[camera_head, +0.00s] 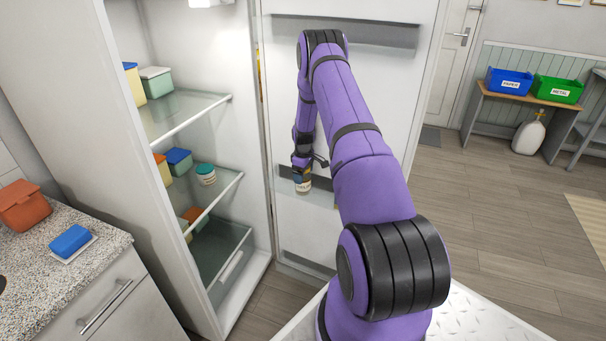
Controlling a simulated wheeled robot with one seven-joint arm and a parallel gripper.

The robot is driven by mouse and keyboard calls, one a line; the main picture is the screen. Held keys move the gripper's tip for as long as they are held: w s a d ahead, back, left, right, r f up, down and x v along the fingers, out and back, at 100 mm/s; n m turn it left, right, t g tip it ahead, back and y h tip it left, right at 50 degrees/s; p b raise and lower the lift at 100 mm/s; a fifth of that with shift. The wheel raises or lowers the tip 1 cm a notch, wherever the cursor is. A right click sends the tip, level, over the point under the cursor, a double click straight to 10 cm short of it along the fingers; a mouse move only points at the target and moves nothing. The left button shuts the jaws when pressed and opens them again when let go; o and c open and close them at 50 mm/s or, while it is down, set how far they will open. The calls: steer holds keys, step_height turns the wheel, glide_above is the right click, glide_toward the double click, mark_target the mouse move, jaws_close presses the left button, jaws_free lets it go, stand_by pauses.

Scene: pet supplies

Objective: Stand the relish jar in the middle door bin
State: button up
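The small jar with a pale label and darker top (303,185), which I take for the relish jar, is upright directly below my gripper (302,171). My gripper points down and meets the jar's top. The fingers are too small and dark to tell whether they grip it. I cannot tell whether the jar's base rests on the bin floor.
The fridge's glass shelves (190,117) stand left, holding several tubs and a teal-lidded jar (205,174). An upper door bin (385,37) is above. A counter (60,285) with a blue butter dish (71,241) is at left. Open floor (490,205) lies right.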

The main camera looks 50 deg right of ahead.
step_height(320, 180, up, 12)
steer(key=shift+f, duration=0.2)
steer(key=shift+a+r, duration=0.1)
steer(key=shift+r, duration=0.5)
steer(key=a+r+t, duration=0.1)
steer(key=a+r, duration=0.5)
steer(key=r, duration=0.3)
steer(key=a+r, duration=0.5)
steer(key=r, duration=0.4)
steer(key=s+a+r+m+t, duration=0.1)
steer(key=s+a+r, duration=0.2)
steer(key=a+r, duration=0.35)
steer(key=s+a+r+m, duration=0.1)
steer(key=s+a+r, duration=0.3)
steer(key=a+r, duration=0.25)
steer(key=s+a+r+t, duration=0.2)
steer(key=s+a+r, duration=0.6)
steer(key=s+a, duration=0.45)
steer(key=s+a+m+t, duration=0.1)
steer(key=s+a, duration=0.3)
steer(key=s, duration=1.1)
steer(key=shift+s+f+m, duration=0.3)
steer(key=shift+f, duration=0.15)
